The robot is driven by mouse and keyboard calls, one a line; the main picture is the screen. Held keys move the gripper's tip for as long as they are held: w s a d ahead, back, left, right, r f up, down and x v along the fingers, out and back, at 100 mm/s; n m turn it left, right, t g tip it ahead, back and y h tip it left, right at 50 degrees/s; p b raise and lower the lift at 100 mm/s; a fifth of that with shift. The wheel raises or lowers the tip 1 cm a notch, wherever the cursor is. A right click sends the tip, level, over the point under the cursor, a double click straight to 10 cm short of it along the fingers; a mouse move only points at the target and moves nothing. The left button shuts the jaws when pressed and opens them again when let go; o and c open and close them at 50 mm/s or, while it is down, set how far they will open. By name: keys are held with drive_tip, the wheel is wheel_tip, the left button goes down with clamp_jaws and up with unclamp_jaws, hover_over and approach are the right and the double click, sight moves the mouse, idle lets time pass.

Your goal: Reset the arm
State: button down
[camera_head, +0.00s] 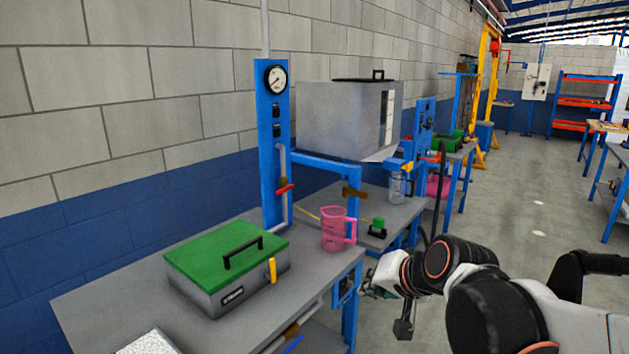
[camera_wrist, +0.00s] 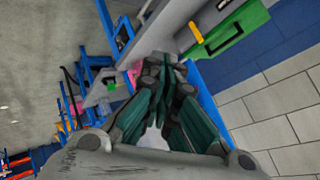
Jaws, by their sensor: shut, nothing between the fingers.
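My gripper (camera_head: 372,288) is off the right front edge of the near grey workbench (camera_head: 110,300), in front of its blue frame. In the wrist view my gripper (camera_wrist: 172,72) has its dark green fingers together, with nothing between them. My white and black arm reaches in from the lower right of the head view. The fingers hide part of the bench in the wrist view.
A grey box with a green lid (camera_head: 225,255) and a pink jug (camera_head: 338,229) stand on the near bench. A blue panel with a gauge (camera_head: 276,78) rises behind them. A grey tank (camera_head: 345,115) is further back.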

drive_tip(key=s+d+f+n+g+h, duration=0.1)
drive_tip(key=s+d, duration=0.3)
drive_tip(key=s, duration=0.5)
drive_tip(key=s+d+f+n+h, duration=0.2)
drive_tip(key=s+d+n+h, duration=0.1)
drive_tip(key=s, duration=0.6)
drive_tip(key=shift+d+f+g, duration=0.3)
drive_tip(key=shift+d+g, duration=0.1)
drive_tip(key=shift+d, duration=0.5)
drive_tip(key=shift+w, duration=0.1)
